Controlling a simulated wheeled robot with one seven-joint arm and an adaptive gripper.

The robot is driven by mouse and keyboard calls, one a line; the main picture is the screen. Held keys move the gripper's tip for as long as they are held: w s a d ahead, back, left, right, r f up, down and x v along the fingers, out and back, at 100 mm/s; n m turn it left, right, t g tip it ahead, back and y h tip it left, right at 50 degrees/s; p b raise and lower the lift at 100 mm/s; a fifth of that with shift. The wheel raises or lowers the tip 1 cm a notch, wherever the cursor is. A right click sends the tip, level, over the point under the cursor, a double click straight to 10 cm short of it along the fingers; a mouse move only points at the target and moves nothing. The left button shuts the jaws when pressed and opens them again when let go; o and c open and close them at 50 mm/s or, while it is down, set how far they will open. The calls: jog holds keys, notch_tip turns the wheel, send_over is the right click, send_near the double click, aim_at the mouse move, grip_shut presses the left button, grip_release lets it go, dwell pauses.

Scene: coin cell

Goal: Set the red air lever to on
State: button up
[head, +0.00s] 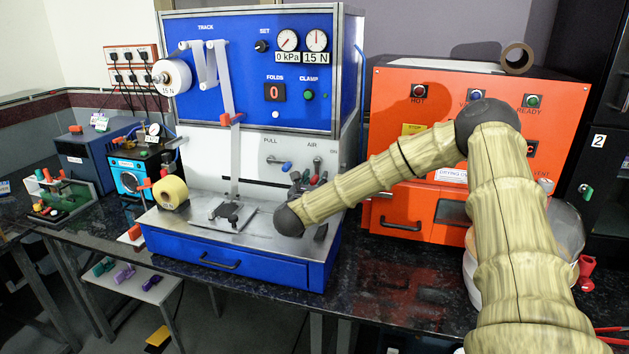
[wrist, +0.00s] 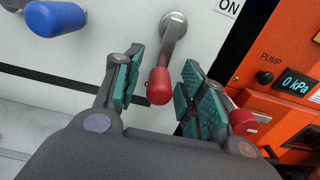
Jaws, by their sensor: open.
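The red air lever (wrist: 160,85) hangs down from its round metal pivot on the pale panel in the wrist view. Its red grip lies between the two teal-padded fingers of my gripper (wrist: 163,75), with a gap showing on each side. The ON label (wrist: 229,6) is to the right of the pivot. In the head view my gripper (head: 302,183) is in front of the panel under the word AIR (head: 312,145) and partly hides the lever. My gripper is open and holds nothing.
The blue-gripped pull lever (wrist: 57,19) is left of my gripper, and also shows in the head view (head: 286,167). The orange oven (head: 400,95) stands close on the right, with its pump display (wrist: 296,85). A steel deck (head: 190,222) lies below the panel.

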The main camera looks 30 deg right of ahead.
jog(key=shift+c, duration=0.2)
grip_shut()
